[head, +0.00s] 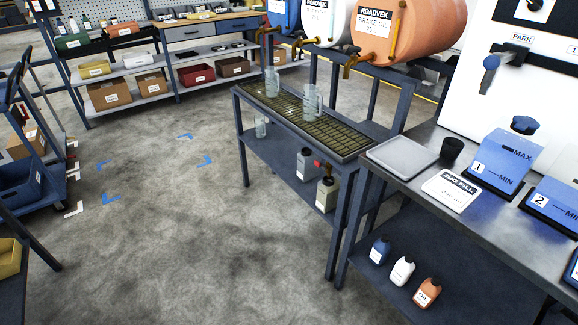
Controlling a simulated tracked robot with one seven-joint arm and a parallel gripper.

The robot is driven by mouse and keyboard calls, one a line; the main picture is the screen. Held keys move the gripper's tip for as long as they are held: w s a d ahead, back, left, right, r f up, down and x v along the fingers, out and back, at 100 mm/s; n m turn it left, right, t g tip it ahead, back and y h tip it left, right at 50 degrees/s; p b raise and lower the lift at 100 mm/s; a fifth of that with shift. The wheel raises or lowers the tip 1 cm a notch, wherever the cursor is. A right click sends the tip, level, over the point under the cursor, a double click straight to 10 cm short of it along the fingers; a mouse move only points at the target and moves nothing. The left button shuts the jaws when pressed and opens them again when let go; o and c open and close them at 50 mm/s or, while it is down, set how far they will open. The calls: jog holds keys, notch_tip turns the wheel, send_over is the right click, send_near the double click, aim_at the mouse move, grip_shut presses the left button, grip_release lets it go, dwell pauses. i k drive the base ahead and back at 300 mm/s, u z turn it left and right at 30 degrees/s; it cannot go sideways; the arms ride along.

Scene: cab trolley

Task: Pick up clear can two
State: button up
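Two clear see-through vessels stand upright on the grated drip tray (350,148) of the drum stand. One clear vessel (272,81) is toward the far end, and a second clear vessel (310,101) is nearer the middle. A third, smaller clear vessel (260,128) stands on the shelf below the tray. I can read no number on any of them, so I cannot tell which is clear can two. My gripper and arm do not show in this view.
Drums with brass taps, including an orange drum (405,30), lie above the tray. At right, a metal bench (420,220) holds a flat grey tray (402,157), a black cup (451,152) and blue tanks (497,160). The concrete floor (180,240) at left is clear.

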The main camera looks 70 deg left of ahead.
aim_at(328, 189)
jog(key=u, duration=0.35)
jog(key=i, duration=0.2)
jog(key=u, duration=1.85)
jog(key=k, duration=0.8)
jog(key=u, duration=0.2)
jog(key=i, duration=0.85)
jog(key=z, duration=0.15)
jog(key=k, duration=0.4)
